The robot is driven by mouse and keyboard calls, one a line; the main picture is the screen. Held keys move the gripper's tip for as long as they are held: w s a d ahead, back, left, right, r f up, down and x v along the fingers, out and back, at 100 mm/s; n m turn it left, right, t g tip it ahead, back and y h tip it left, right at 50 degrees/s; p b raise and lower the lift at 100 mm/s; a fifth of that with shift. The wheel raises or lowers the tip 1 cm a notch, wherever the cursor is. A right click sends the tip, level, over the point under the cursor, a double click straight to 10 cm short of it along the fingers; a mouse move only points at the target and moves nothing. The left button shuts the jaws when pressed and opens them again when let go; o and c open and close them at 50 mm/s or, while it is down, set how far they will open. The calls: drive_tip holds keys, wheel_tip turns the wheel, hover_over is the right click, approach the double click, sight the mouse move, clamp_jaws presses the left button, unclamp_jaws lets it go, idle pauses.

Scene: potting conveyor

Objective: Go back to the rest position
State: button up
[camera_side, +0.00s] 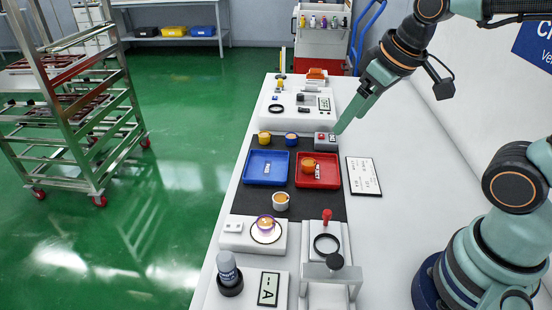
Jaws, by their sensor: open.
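My gripper (340,124) is at the end of the teal arm, high on the right side of the table. Its fingers point down and left, close in the picture to a small grey box with a red button (322,137). It looks empty, and the gap between its fingers is too small to see clearly. The blue tray (250,178) and the red tray (331,182) lie on the dark mat (304,212). An orange-yellow item sits in the red tray. No marked rest position shows.
Small cups stand behind the trays, and a white cup (281,203) stands in front. A printed card (363,176) lies right of the mat. White devices (258,235) occupy the front and back of the table. A metal rack (75,100) stands on the green floor.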

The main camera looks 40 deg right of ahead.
drive_tip(key=shift+s+d+r+m+t, duration=0.1)
drive_tip(key=shift+s+d+m+t, duration=0.3)
drive_tip(key=shift+s+d+m, duration=0.4)
